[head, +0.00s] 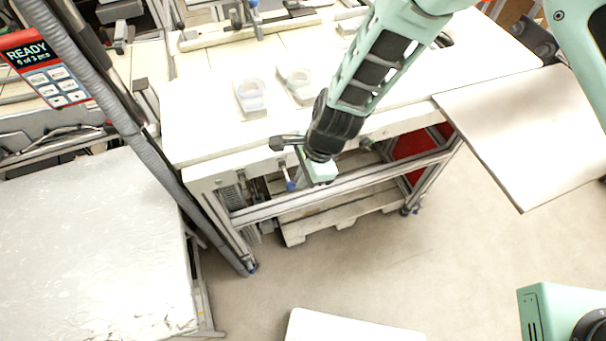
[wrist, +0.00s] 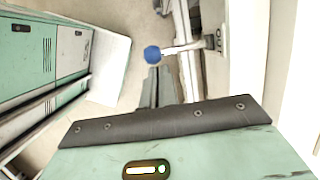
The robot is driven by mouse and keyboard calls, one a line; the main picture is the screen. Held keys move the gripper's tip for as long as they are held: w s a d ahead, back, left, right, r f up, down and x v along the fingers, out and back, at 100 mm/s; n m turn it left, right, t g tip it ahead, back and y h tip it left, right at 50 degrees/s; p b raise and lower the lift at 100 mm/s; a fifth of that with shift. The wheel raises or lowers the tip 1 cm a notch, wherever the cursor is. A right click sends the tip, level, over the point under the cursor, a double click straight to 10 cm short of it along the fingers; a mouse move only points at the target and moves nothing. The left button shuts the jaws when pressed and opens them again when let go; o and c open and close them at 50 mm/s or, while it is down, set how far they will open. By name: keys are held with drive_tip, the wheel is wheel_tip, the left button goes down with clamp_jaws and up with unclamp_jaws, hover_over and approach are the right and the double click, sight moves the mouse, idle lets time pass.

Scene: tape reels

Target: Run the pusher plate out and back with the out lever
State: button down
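The out lever (wrist: 190,47) shows in the wrist view as a metal arm with a blue ball knob (wrist: 152,54), running from a bracket at the right. In the head view a blue knob (head: 291,186) hangs below the table's front edge, just left of my gripper (head: 320,176). In the wrist view my gripper's narrow grey fingers (wrist: 161,74) lie together, with nothing seen between them. Their tips appear just below the knob; I cannot tell whether they touch. I cannot make out the pusher plate for certain.
Two pale tape reels (head: 251,97) (head: 299,84) lie on the white table (head: 205,130). A wooden pallet (head: 340,215) sits beneath it. A red READY panel (head: 45,70) stands at the left, above a foil-like surface (head: 90,250). A white board (head: 530,130) is at the right. Floor in front is partly clear.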

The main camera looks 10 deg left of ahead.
drive_tip(key=shift+r, duration=0.15)
drive_tip(key=shift+r+p, duration=0.7)
drive_tip(key=shift+p, duration=0.05)
wheel_tip(320, 180, down, 3)
drive_tip(key=w+d+b, duration=0.2)
drive_tip(key=d, duration=0.1)
drive_tip(key=b+v, duration=0.1)
drive_tip(key=v, duration=0.9)
drive_tip(key=shift+a+r+b, duration=0.35)
drive_tip(key=shift+b, duration=0.05)
drive_tip(key=shift+w, duration=0.1)
